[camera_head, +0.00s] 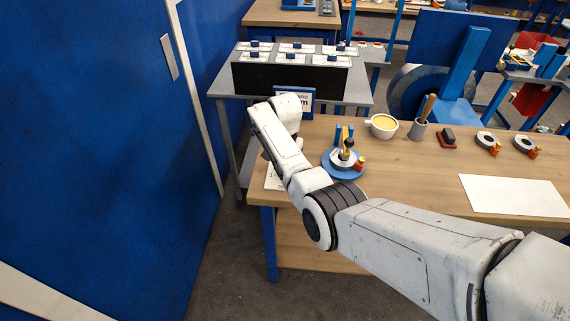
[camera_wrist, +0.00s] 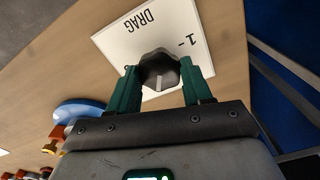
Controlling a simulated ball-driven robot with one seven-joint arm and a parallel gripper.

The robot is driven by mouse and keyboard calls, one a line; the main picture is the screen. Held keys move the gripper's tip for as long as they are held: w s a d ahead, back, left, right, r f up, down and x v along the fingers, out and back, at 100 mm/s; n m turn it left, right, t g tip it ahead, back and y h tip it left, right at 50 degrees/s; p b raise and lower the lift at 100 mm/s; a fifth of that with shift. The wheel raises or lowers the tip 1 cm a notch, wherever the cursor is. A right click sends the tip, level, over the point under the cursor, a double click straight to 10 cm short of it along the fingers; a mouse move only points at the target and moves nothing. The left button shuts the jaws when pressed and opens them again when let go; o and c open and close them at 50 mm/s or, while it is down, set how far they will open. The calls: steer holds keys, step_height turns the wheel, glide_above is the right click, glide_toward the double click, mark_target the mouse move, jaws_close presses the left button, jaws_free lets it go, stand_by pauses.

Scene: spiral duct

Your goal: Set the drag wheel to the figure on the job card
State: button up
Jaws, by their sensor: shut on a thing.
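The drag wheel (camera_wrist: 158,66) is a dark, faceted knob on a white plate (camera_wrist: 178,18) marked "DRAG" and "1 -" in the wrist view. My gripper (camera_wrist: 160,74) has its green fingers on either side of the knob, shut on it. The knob hides the rest of the scale, and I cannot read its setting. In the head view my arm hides the gripper and wheel; only an edge of the white plate (camera_head: 271,181) shows. A blue-framed card (camera_head: 304,101) stands behind my arm, partly hidden, its figure unreadable.
On the bench (camera_head: 420,165) right of my arm stand a blue round base with a small fixture (camera_head: 344,165), a yellow-filled cup (camera_head: 382,126) and a grey pot (camera_head: 420,130). A blank white sheet (camera_head: 515,195) lies farther right. A blue wall (camera_head: 110,150) rises at left.

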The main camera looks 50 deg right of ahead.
steer(key=shift+w+r+m, duration=0.1)
steer(key=shift+m, duration=1.1)
steer(key=o, duration=1)
steer(key=shift+o, duration=0.2)
step_height(320, 180, up, 11)
steer(key=b, duration=0.1)
